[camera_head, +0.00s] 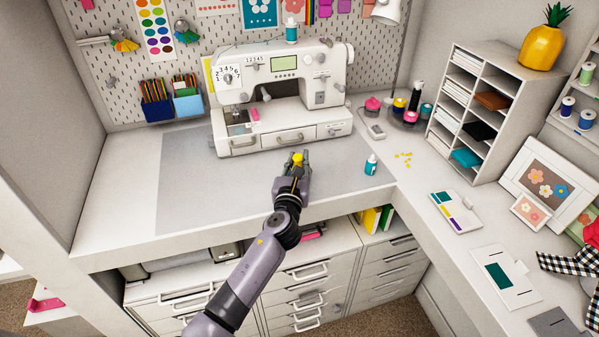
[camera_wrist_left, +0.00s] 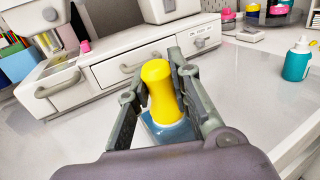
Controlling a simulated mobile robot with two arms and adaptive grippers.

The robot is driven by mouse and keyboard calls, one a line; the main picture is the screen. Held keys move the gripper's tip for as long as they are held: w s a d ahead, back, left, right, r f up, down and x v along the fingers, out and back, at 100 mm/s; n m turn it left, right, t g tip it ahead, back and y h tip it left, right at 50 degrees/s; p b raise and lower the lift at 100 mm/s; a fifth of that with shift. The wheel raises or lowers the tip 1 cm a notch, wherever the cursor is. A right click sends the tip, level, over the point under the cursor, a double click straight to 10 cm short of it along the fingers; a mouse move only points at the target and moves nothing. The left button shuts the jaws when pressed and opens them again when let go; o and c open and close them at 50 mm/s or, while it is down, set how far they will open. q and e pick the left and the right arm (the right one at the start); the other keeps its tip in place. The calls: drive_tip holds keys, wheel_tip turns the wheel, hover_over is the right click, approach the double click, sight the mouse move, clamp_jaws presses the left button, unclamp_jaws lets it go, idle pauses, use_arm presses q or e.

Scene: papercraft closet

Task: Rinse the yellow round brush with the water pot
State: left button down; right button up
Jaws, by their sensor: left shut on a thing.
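A yellow rounded, waisted piece, which looks like the yellow round brush (camera_wrist_left: 160,88), stands upright between the fingers of my left gripper (camera_head: 293,160). My left gripper is shut on it, above the worktop in front of the sewing machine. A blue-grey part (camera_wrist_left: 168,130) shows directly below the yellow piece in the left wrist view; I cannot tell whether it belongs to the brush or is a separate pot. I cannot make out a clear water pot elsewhere. My right gripper is not in view.
The white sewing machine (camera_head: 278,92) with drawers stands just behind the gripper. Jars (camera_head: 399,106) stand behind at the right. The grey mat (camera_head: 190,185) at left is clear.

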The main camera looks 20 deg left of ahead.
use_arm(q)
drive_tip(key=shift+s+a+f, duration=0.2)
drive_tip(key=shift+a+f, duration=0.2)
drive_tip(key=shift+f, duration=0.4)
drive_tip(key=shift+d, duration=0.9)
drive_tip(key=shift+a, duration=0.9)
drive_tip(key=shift+d, duration=1.05)
drive_tip(key=r+p, duration=0.3)
drive_tip(key=p, duration=0.1)
drive_tip(key=shift+w+d+r, duration=0.1)
drive_tip(key=shift+w+r, duration=0.15)
drive_tip(key=shift+w, duration=0.05)
wheel_tip(320, 180, up, 3)
drive_tip(key=p, duration=0.2)
drive_tip(key=shift+r+p, duration=0.1)
drive_tip(key=shift+p, duration=0.3)
